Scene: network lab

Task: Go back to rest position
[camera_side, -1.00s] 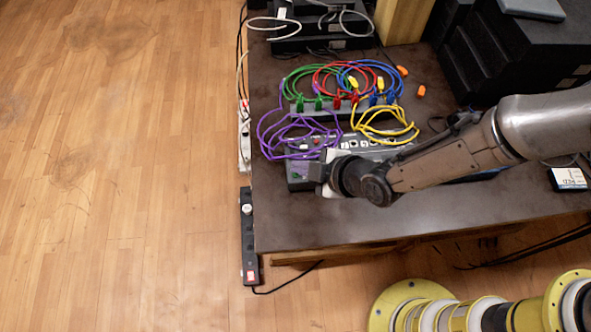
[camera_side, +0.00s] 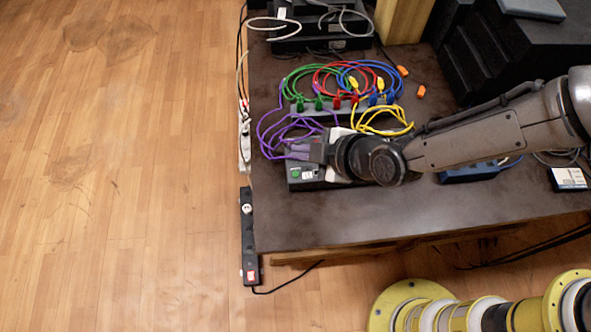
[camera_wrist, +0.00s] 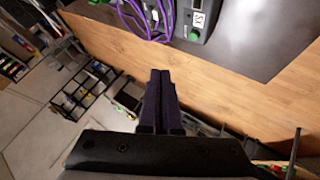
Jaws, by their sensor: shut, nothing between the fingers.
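My gripper (camera_side: 318,151) is above the table in the side view, pointing left near the purple cables (camera_side: 270,139). In the wrist view its two dark fingers (camera_wrist: 160,76) are shut together with nothing between them. A dark switch box (camera_side: 303,176) with a green spot sits below and partly behind my wrist; my arm hides much of it. It also shows at the top of the wrist view (camera_wrist: 207,18). Whether the fingertips touch the purple cables is unclear in the side view.
Green (camera_side: 293,82), red (camera_side: 325,69), blue (camera_side: 397,79) and yellow (camera_side: 408,128) cables loop around a grey patch strip (camera_side: 327,109). Black equipment (camera_side: 490,50) stands at the back right. A blue box (camera_side: 470,174) lies under my arm. The table's front (camera_side: 330,226) is clear.

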